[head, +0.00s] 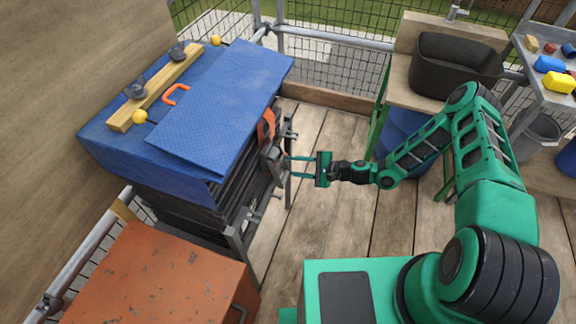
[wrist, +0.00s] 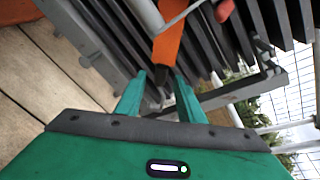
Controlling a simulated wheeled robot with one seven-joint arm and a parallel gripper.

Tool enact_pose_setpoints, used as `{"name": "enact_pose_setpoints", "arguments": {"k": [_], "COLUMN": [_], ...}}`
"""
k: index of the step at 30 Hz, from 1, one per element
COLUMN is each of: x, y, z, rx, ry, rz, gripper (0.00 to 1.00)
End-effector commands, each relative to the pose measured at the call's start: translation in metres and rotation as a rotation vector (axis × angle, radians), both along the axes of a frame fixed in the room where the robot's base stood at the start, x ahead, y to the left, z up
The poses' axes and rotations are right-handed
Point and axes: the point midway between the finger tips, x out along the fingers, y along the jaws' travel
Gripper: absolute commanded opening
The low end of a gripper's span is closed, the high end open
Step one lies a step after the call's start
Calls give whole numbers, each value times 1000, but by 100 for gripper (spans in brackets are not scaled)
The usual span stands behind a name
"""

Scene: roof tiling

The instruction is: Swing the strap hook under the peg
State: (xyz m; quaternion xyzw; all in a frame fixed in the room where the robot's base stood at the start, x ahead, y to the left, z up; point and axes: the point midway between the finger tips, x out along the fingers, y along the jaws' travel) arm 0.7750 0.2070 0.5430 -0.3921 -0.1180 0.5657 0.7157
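My gripper (head: 290,167) reaches left toward the near side of a tile stack, and its two fingers are apart. In the wrist view, my gripper (wrist: 160,78) has a gap between its fingertips. The orange strap (head: 267,125) hangs down the stack's side. In the wrist view, the strap (wrist: 168,42) runs down to a dark hook (wrist: 161,75) at the gap between the fingertips. I cannot tell whether the fingers touch the hook. Several metal stubs stick out of the grey frame around the stack. I cannot tell which one is the peg.
A blue cover (head: 225,100) lies over the dark tiles (head: 190,212), with a wooden batten (head: 160,85) on top. A rusty orange box (head: 155,280) stands at the front left. A black tub (head: 455,65) is at the back right. The plank floor (head: 335,225) below my gripper is clear.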

Motion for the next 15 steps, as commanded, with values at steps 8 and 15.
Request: {"name": "enact_pose_setpoints", "arguments": {"k": [8, 15], "x": [8, 8], "y": [20, 21], "z": [-6, -6], "rx": [-1, -1], "ry": [-1, 0], "rz": [0, -1], "gripper": [35, 35]}}
